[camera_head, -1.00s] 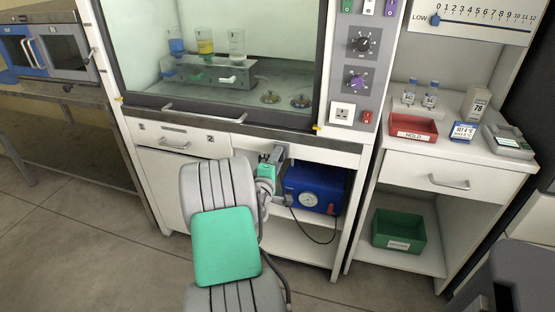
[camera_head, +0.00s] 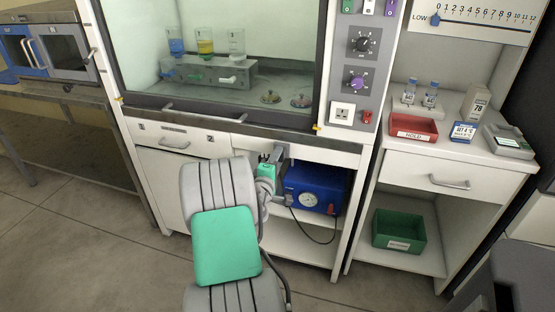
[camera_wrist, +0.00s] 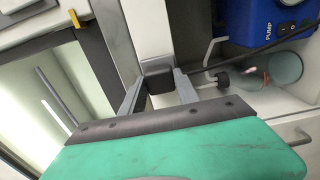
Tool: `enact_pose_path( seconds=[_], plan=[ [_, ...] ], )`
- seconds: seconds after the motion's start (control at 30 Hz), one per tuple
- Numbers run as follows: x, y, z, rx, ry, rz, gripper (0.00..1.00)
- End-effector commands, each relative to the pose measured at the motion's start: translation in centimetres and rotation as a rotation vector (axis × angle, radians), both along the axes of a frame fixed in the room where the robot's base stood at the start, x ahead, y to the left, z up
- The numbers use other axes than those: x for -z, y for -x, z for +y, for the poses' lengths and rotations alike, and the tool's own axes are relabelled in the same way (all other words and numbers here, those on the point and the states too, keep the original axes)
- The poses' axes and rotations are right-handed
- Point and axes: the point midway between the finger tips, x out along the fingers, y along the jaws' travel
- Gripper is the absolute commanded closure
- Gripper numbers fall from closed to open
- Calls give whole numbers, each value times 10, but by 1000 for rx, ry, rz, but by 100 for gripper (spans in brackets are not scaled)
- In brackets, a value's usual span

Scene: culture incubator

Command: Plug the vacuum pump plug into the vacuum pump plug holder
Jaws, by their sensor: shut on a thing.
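My gripper (camera_wrist: 160,75) is shut on a black block-shaped plug (camera_wrist: 158,82), seen between the two grey fingers in the wrist view. A dark cable runs right from near the plug towards the pump. In the head view my gripper (camera_head: 281,158) is just below the front edge of the fume cupboard, beside the pump, and the plug cannot be made out there. The likely plug holder is the white socket (camera_head: 342,113) on the grey control panel, above and to the right of my gripper. It is apart from the plug. The blue vacuum pump (camera_head: 318,188) with a round gauge stands on the lower shelf.
The pump also shows in the wrist view (camera_wrist: 262,22), near a greenish glass vessel (camera_wrist: 285,68). A red switch (camera_head: 367,117) sits beside the socket. The worktop edge and drawer front (camera_head: 174,139) lie close to my arm. A red tray (camera_head: 414,128) stands right.

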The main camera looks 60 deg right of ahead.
Motion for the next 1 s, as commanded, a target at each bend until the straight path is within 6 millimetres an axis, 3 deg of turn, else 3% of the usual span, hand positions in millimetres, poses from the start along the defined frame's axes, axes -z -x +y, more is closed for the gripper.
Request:
enact_pose_path(
  seconds=[0.37,0.4,0.7,1.0],
  plan=[
    [-1,-1,-8,0,0,-1,100],
    [0,-1,-7,-1,0,-1,60],
    [0,-1,-7,0,0,0,37],
    [0,-1,-2,-1,0,1,37]
  ],
)
